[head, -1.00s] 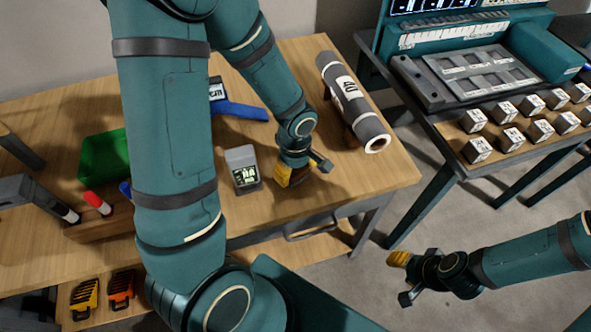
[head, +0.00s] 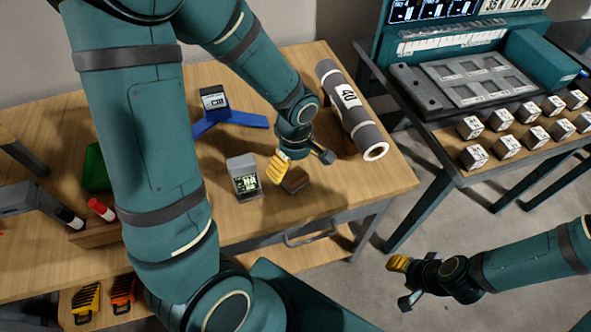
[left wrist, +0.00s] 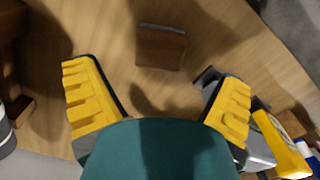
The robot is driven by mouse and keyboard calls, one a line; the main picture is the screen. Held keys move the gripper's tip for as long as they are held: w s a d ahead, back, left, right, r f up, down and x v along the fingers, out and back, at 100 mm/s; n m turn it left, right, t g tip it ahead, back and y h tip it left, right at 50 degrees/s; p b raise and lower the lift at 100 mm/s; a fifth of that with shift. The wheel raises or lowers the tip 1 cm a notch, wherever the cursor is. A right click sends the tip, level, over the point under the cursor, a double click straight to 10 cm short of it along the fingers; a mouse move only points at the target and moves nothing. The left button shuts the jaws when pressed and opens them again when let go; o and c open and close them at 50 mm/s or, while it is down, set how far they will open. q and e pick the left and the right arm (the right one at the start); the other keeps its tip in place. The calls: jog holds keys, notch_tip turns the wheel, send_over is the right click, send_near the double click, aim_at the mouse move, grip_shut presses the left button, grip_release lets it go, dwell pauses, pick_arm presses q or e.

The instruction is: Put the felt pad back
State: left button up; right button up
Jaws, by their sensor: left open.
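A small brown block with a darker, greyish top, which looks like the felt pad (head: 295,180), lies on the wooden table near its front edge. It also shows in the left wrist view (left wrist: 161,47), flat on the wood, beyond the fingertips. My left gripper (head: 301,162) is just above and behind the pad, apart from it. Its yellow fingers are spread wide with nothing between them, as the left wrist view (left wrist: 160,105) shows. My right gripper (head: 403,282) hangs over the floor, right of the table, with its fingers apart and empty.
A grey labelled box (head: 243,176) stands left of the pad. A grey roll (head: 352,110) lies on a stand at the right. A blue stand (head: 229,118) holds a dark labelled block. A second bench (head: 445,130) with several small cubes is at right.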

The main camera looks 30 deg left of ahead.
aim_at(295, 175)
pick_arm(q)
notch_tip(295, 175, up, 6)
jog(key=p, duration=0.1)
pick_arm(e)
jog(key=shift+s+r, duration=0.15)
jog(key=shift+r, duration=0.7)
